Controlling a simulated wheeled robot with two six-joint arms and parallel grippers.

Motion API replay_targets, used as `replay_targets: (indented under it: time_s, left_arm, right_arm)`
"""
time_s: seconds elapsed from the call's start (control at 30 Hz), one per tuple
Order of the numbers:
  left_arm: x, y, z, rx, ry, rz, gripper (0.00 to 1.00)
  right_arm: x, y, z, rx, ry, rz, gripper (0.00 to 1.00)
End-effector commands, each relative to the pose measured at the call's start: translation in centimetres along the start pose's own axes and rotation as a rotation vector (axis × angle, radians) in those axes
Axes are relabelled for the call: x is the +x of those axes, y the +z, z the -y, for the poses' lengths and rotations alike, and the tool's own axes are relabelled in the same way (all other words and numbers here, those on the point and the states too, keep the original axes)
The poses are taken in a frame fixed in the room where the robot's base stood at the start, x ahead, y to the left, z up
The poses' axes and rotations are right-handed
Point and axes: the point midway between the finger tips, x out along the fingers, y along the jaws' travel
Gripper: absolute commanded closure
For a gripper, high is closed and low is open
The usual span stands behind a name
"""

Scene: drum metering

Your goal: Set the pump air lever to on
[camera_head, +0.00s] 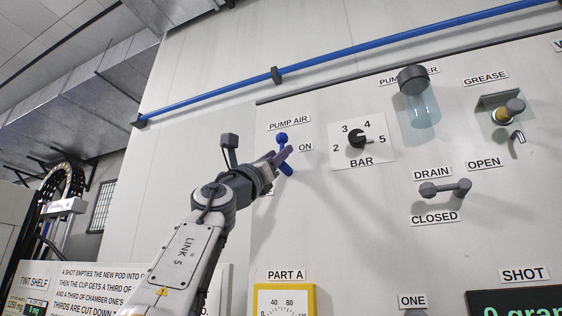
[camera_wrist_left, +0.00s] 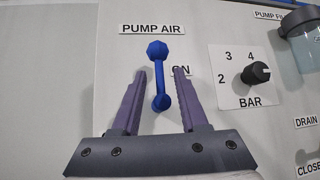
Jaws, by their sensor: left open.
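The blue pump air lever (camera_head: 286,170) is on the pale panel under the PUMP AIR label (camera_head: 289,123). In the left wrist view the lever (camera_wrist_left: 159,78) stands nearly upright, with a larger faceted blue end on top and a smaller rounded end below. The ON label (camera_head: 306,147) is to its right; another label at lower left is mostly hidden by my arm. My left gripper (camera_head: 284,155) is open at the lever. In the left wrist view its fingers (camera_wrist_left: 160,72) lie either side of the lever's shaft, with gaps; I cannot tell the depth. My right gripper is out of view.
The BAR dial (camera_head: 358,139) is right of the lever. Further right are a clear cylinder (camera_head: 420,105), a grease fitting (camera_head: 507,112) and the drain handle (camera_head: 445,188). A blue pipe (camera_head: 350,53) crosses above. A yellow-framed PART A gauge (camera_head: 284,290) is below.

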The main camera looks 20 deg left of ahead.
Motion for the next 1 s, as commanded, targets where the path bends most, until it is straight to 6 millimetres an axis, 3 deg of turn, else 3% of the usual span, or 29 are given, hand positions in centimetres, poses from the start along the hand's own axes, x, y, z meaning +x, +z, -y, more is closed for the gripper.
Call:
replay_targets:
  time_s: [0.03,0.1,0.4,1.0]
  left_arm:
    - [-1.6,-0.6,0.0,0.002,0.001,0.0,0.57]
    - [-2.8,-0.6,0.0,0.003,0.001,0.0,0.57]
    - [-6.6,-0.3,0.0,0.002,0.001,0.0,0.57]
    - [-7.3,-0.1,0.0,0.0,-0.001,-0.001,0.57]
  right_arm:
    - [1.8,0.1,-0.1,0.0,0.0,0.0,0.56]
    - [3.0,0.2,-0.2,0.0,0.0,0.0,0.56]
    - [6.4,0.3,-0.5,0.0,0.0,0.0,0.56]
    - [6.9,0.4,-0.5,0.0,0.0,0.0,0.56]
